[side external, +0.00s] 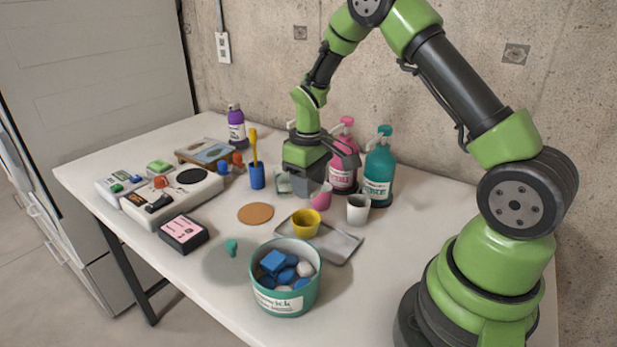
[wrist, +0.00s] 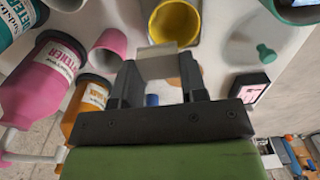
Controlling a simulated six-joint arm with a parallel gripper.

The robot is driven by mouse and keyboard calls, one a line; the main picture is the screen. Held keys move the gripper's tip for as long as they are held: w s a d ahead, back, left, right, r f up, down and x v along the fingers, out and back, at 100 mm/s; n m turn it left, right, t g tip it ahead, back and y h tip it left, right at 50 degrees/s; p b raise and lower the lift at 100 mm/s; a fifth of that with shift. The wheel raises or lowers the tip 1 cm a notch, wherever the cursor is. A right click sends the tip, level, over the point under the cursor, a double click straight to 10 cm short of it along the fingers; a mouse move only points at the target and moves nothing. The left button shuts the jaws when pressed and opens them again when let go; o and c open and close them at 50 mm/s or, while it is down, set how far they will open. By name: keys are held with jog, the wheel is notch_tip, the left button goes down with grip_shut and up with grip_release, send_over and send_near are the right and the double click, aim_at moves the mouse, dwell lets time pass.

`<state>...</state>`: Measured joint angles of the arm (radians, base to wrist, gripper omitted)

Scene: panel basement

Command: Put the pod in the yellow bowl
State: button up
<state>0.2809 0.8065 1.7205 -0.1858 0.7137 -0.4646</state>
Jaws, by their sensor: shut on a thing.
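My gripper (side external: 308,188) hangs above the table, behind and slightly left of the yellow bowl. In the wrist view its fingers (wrist: 158,82) are shut on a pale grey-beige block-like thing, which I take as the pod (wrist: 157,62). In the side view I cannot make the pod out clearly at the dark fingers. The yellow bowl (side external: 306,222) stands upright on a grey metal tray (side external: 343,246). The bowl also shows in the wrist view (wrist: 175,24), just beyond the pod and apart from it. Its visible inside looks empty.
A pink cup (side external: 321,197) and white cup (side external: 358,208) stand close to the bowl. Pink (side external: 343,172) and teal (side external: 380,172) pump bottles stand behind. A teal tub (side external: 287,294) of blue and white pieces is in front. A tan disc (side external: 256,213) lies left.

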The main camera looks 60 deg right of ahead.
jog(key=o, duration=1)
jog(key=shift+r, duration=0.1)
notch_tip(320, 180, up, 10)
jog(key=shift+f, duration=0.1)
